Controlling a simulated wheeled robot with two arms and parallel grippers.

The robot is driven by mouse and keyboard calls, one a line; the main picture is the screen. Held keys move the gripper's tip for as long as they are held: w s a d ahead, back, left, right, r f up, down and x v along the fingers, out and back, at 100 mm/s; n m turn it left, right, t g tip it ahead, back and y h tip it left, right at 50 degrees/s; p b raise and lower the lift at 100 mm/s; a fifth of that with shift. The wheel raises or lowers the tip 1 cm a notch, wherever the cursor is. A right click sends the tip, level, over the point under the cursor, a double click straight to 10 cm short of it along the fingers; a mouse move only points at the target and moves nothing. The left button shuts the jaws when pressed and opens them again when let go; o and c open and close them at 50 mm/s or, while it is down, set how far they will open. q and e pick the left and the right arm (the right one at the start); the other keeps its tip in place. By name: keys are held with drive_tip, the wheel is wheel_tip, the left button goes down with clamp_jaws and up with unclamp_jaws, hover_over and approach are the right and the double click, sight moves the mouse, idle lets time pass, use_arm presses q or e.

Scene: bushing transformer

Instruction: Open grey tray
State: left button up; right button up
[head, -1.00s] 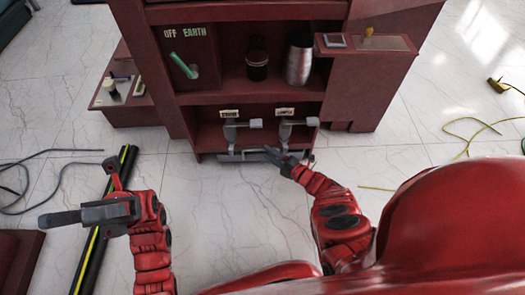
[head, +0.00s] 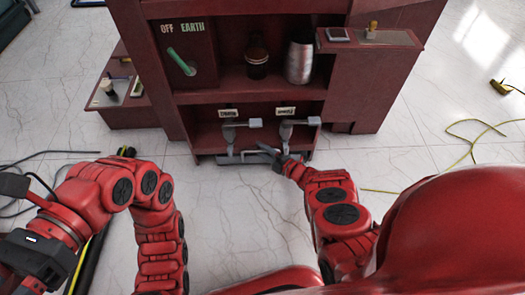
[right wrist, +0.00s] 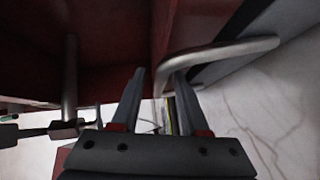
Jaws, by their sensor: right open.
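The grey tray (head: 235,160) is low in the bottom bay of the dark red cabinet, below two labelled grey fittings. My right gripper (head: 272,152) is at its front, a little right of its middle. In the right wrist view, the fingers of my right gripper (right wrist: 158,95) are apart, and a curved metal handle (right wrist: 235,47) runs down to the gap between them. A grey panel (right wrist: 235,38) lies behind the handle. I cannot tell whether the fingers touch the handle. My left arm is folded at the left edge, and its fingertips cannot be made out.
Two grey fittings (head: 230,127) and (head: 286,129) stand above the tray. A dark jar (head: 257,64) and a metal canister (head: 299,62) stand on the shelf above. Cables and a black-yellow bar lie at left, a yellow cable (head: 465,132) at right.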

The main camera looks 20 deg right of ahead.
clamp_jaws()
idle(1.4)
